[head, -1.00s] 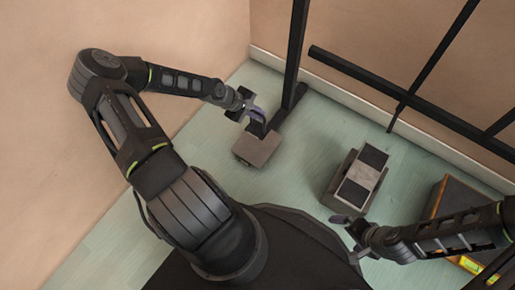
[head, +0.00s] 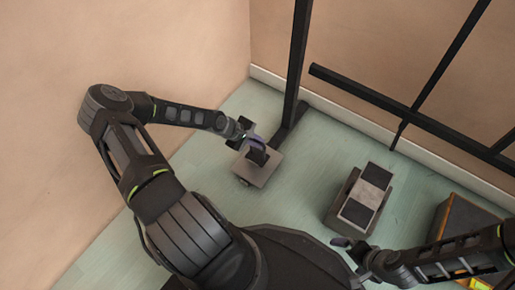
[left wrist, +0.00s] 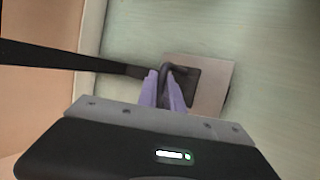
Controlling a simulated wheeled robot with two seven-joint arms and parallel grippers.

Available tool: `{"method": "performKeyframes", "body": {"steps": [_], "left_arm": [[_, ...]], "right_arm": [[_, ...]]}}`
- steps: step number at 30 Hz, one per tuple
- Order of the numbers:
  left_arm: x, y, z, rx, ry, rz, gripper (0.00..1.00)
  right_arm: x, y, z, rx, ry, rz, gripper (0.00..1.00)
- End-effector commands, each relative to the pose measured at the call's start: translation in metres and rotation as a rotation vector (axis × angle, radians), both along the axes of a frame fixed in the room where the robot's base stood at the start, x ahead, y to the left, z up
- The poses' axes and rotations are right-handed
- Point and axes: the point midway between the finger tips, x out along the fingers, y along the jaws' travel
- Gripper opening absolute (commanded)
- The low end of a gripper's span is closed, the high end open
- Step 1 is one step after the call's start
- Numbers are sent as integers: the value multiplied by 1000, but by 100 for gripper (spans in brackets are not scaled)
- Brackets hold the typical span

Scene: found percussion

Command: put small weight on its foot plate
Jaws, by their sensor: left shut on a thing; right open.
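The small weight (head: 258,156) is a dark block with a handle. My left gripper (head: 253,142) is shut on it; in the left wrist view its purple fingertips (left wrist: 165,90) close around the handle of the weight (left wrist: 188,78).
A black post (head: 297,65) rises beside the plate, with a dark foot bar on the floor. A brown block with a grey and black-padded top (head: 372,185) stands right of it. A dark box with orange edges (head: 460,220) is at far right. Pale green floor lies between.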

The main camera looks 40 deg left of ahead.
Motion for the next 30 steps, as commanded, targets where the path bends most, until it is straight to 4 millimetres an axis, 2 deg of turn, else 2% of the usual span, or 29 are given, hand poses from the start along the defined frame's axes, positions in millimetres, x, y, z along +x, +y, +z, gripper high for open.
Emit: {"method": "performKeyframes", "body": {"steps": [5, 14, 26, 27, 30], "left_arm": [[1, 0, 0, 0, -2, 0, 0], [1, 0, -36, -2, -2, 1, 0], [1, 0, -39, 0, -2, 1, 0], [0, 0, -39, -1, 0, 1, 12], [0, 0, -39, -1, 0, 1, 20]], "right_arm": [[0, 0, 0, 0, -1, 0, 100], [3, -1, -19, 1, -5, -4, 100], [4, -1, -19, 1, -6, -3, 100], [4, -1, -18, 2, -6, -4, 100], [3, 0, -18, 2, -6, -4, 100]]}}
